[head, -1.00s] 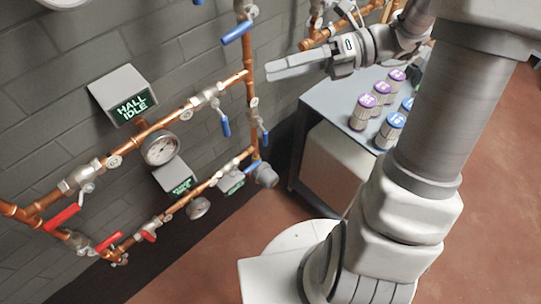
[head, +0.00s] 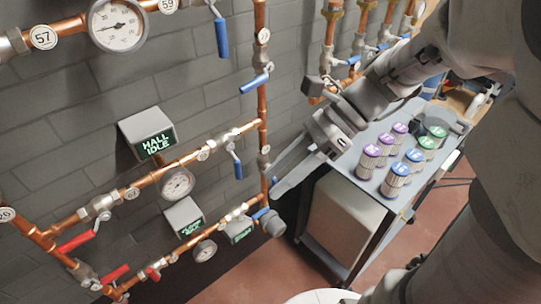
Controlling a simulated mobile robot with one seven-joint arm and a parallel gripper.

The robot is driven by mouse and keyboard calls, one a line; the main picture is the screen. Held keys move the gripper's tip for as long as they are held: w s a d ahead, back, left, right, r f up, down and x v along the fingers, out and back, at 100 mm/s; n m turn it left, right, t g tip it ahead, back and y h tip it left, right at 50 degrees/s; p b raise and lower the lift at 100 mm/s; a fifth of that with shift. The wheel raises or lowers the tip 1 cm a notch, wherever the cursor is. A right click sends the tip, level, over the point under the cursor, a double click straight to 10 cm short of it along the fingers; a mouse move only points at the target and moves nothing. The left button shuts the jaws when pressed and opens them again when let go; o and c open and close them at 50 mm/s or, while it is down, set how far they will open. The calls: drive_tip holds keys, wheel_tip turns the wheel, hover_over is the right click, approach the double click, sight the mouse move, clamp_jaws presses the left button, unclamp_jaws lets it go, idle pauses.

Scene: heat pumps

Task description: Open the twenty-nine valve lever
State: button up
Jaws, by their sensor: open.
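A round tag (head: 5,214) at the left edge seems to start with a 2, but it is cut off and its number is not certain. Below and right of it, a red lever (head: 77,241) sits on a copper pipe valve. A second red lever (head: 116,273) is lower down. Which lever is twenty-nine I cannot tell. My gripper (head: 276,180) is open and empty, its long grey fingers pointing down-left in front of the vertical copper pipe. It is well to the right of the red levers. Whether it touches the pipe is unclear.
Blue levers (head: 237,165) and (head: 254,84) hang near the vertical pipe. A HALL IDLE display (head: 147,135) and gauge (head: 177,184) are on the wall. A grey cart (head: 333,184) with several capped cylinders stands right of my gripper. Brown floor shows below.

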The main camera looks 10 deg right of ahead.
drive_tip(key=shift+s+f+n+h, duration=0.15)
drive_tip(key=shift+s+n+h, duration=0.35)
drive_tip(key=shift+s+n, duration=0.35)
